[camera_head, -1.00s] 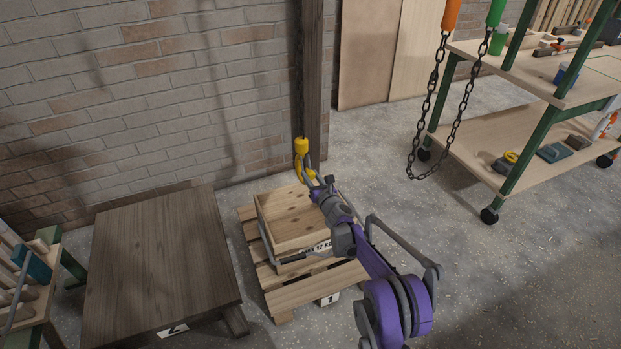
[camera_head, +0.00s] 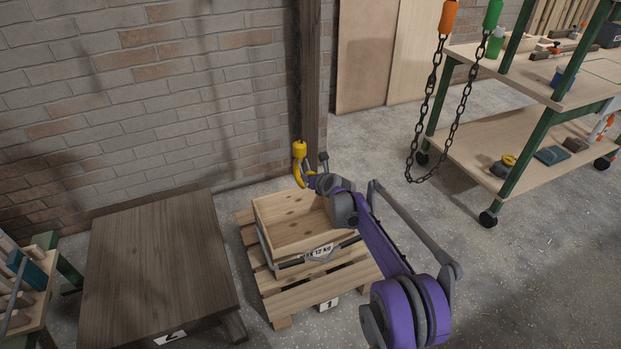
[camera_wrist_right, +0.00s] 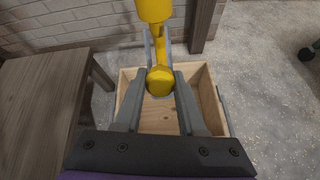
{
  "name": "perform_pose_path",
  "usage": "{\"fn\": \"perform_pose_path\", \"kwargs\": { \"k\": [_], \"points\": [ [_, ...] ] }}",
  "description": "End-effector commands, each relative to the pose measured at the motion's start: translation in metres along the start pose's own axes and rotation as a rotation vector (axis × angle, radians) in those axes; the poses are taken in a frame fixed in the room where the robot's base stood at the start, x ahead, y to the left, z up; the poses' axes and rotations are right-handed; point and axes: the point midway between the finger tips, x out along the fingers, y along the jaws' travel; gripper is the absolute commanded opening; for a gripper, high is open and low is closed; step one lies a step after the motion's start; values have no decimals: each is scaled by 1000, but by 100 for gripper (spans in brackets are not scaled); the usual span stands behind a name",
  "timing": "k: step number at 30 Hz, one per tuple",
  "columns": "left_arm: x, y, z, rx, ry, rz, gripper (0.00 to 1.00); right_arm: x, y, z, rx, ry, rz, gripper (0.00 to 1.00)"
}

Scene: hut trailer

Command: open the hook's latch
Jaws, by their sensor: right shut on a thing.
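The yellow hook (camera_head: 299,166) hangs in front of the dark wooden post, above the back of the open wooden crate. Its yellow body also shows in the right wrist view (camera_wrist_right: 159,80), between my two grey fingers. My right gripper (camera_head: 312,180) comes in from the right and is shut on the hook. I cannot make out the latch; the fingers and the hook's body seem to cover it. The hook's tip is also hard to see. My left gripper is not in view.
The empty-looking crate (camera_head: 283,243) sits on a slatted pallet (camera_head: 284,307), with a grey handle lying along its front. A dark table (camera_head: 155,260) stands left. Floor at lower right is clear.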

Motion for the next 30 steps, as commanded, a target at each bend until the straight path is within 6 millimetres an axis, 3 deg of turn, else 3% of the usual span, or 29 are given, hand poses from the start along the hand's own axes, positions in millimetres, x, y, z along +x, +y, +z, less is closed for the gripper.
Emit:
{"fn": "perform_pose_path", "kwargs": {
  "k": [24,25,30],
  "points": [
    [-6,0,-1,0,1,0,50,-4,1,4,1,82,-16,0],
    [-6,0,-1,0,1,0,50,-4,1,4,1,82,-16,41],
    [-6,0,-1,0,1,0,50,-4,1,5,1,81,-16,69]
  ]
}}
